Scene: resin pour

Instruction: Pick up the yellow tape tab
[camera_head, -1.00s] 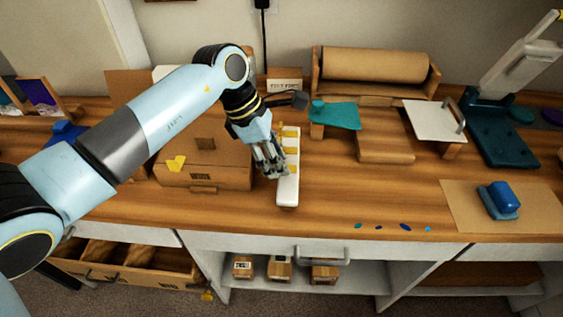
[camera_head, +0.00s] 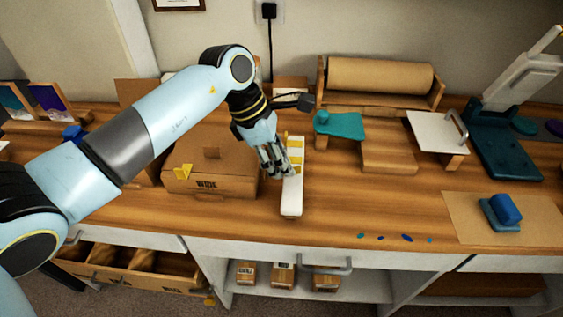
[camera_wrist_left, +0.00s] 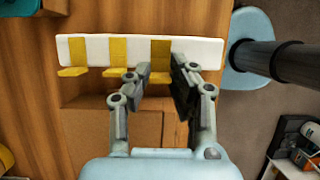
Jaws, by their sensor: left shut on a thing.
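A white bar (camera_head: 292,203) with several yellow tape tabs lies on the wooden bench. In the left wrist view the white bar (camera_wrist_left: 203,50) runs across the top, its tabs hanging over the near edge. My left gripper (camera_head: 283,171) is at the bar's left edge. In the left wrist view, the fingers of my left gripper (camera_wrist_left: 158,76) are around the rightmost yellow tape tab (camera_wrist_left: 161,54), shut on it. That tab's upper part still lies across the bar. My right gripper is in neither view.
A teal piece (camera_head: 340,125) and wooden blocks are behind right. A blue-handled tool (camera_head: 505,208) sits on a brown sheet at right. The bench right of the bar is mostly clear.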

